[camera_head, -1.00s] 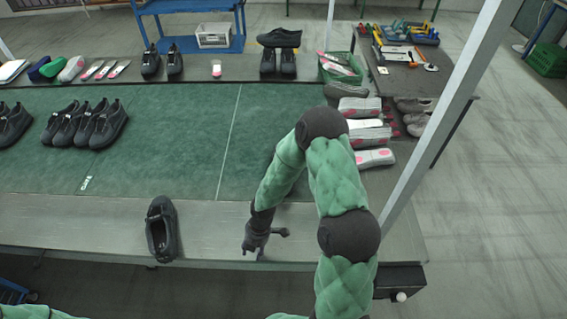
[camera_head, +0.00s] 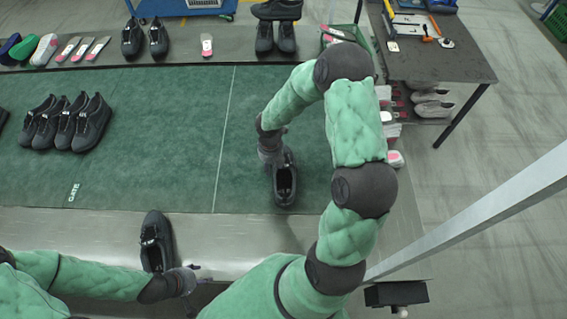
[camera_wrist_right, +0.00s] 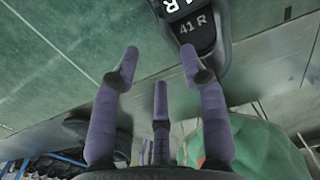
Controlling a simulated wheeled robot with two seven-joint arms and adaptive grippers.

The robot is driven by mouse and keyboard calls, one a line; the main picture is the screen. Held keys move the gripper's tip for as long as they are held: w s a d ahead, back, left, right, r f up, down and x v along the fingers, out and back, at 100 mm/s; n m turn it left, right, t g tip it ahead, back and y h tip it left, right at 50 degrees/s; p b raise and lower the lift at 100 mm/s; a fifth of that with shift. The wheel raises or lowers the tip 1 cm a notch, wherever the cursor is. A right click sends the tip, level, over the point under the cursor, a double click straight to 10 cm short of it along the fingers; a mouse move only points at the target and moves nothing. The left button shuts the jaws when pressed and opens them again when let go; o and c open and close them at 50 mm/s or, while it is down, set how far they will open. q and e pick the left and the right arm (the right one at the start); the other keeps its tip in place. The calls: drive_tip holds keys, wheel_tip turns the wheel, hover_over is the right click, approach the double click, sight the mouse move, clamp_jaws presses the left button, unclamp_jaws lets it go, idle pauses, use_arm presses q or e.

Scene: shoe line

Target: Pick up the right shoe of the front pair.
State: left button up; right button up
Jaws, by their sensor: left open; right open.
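A black shoe (camera_head: 285,187) lies on the green mat, at its front edge, toe away from me. In the right wrist view its insole (camera_wrist_right: 194,30) reads "41 R". My right gripper (camera_head: 272,158) is over the toe end of this shoe in the head view. In the right wrist view its fingers (camera_wrist_right: 158,68) are spread and empty, with the shoe just beyond them; I cannot tell whether they touch. Another black shoe (camera_head: 157,240) lies on the grey front strip. My left gripper (camera_head: 190,280) is beside its heel, open.
Several black shoes (camera_head: 65,122) stand in a row on the green mat (camera_head: 160,150) at left. More shoes (camera_head: 265,36) and insoles stand along the back ledge. A white post (camera_head: 480,212) slants at right. The mat's middle is clear.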

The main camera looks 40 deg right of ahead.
sight(284, 180)
wheel_tip(284, 180, down, 5)
drive_tip(key=shift+s+r+b, duration=0.1)
drive_tip(key=shift+r+b, duration=0.05)
drive_tip(key=shift+b, duration=0.5)
drive_tip(key=shift+w+d+f+b, duration=0.15)
drive_tip(key=shift+f+b, duration=0.3)
drive_tip(key=shift+f, duration=1.1)
drive_tip(key=shift+w+f+b, duration=0.15)
drive_tip(key=shift+f+b, duration=0.25)
drive_tip(key=shift+f, duration=1.1)
drive_tip(key=shift+r, duration=0.1)
clamp_jaws()
